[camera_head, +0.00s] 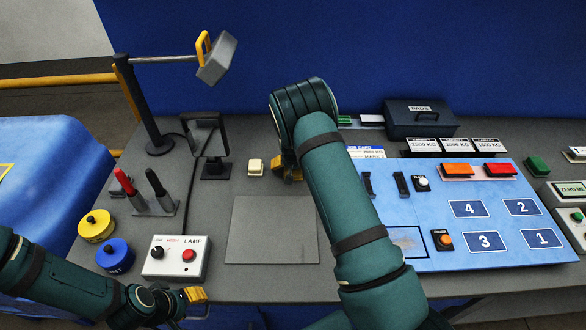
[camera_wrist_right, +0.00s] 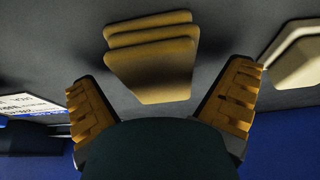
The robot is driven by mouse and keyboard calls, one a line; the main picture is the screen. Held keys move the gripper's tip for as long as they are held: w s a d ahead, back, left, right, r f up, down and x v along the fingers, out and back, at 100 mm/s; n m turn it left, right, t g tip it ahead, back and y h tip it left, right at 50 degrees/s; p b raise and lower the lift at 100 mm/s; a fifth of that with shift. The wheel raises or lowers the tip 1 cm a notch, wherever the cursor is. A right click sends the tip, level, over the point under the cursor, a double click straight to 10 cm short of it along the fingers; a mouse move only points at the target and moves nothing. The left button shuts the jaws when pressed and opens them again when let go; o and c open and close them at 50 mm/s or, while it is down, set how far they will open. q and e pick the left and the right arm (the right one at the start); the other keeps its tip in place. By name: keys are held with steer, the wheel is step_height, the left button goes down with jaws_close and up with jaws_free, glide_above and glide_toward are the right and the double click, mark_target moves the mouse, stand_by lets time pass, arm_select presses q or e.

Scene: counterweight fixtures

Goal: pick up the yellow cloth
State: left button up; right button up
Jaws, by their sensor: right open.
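The yellow cloth (camera_wrist_right: 150,72) shows in the right wrist view as a folded stack of several dull yellow layers lying on the grey bench. It is between and just beyond the fingertips of my right gripper (camera_wrist_right: 162,78), which is open with nothing held. In the head view my right gripper (camera_head: 287,176) points down at the bench, mostly covered by its own arm, and the cloth cannot be made out there. My left gripper (camera_head: 196,300) is low at the left in the head view, in front of the lamp box, its fingers only partly visible.
A cream block (camera_head: 256,167) sits close left of my right gripper. A card holder (camera_head: 366,153) and the blue numbered board (camera_head: 460,256) lie to its right. The lamp box (camera_head: 177,258) stands at front left. A bare grey plate (camera_head: 272,230) lies in front.

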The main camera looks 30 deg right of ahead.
steer(key=shift+f, duration=0.2)
stand_by(0.3)
steer(key=c, duration=1.2)
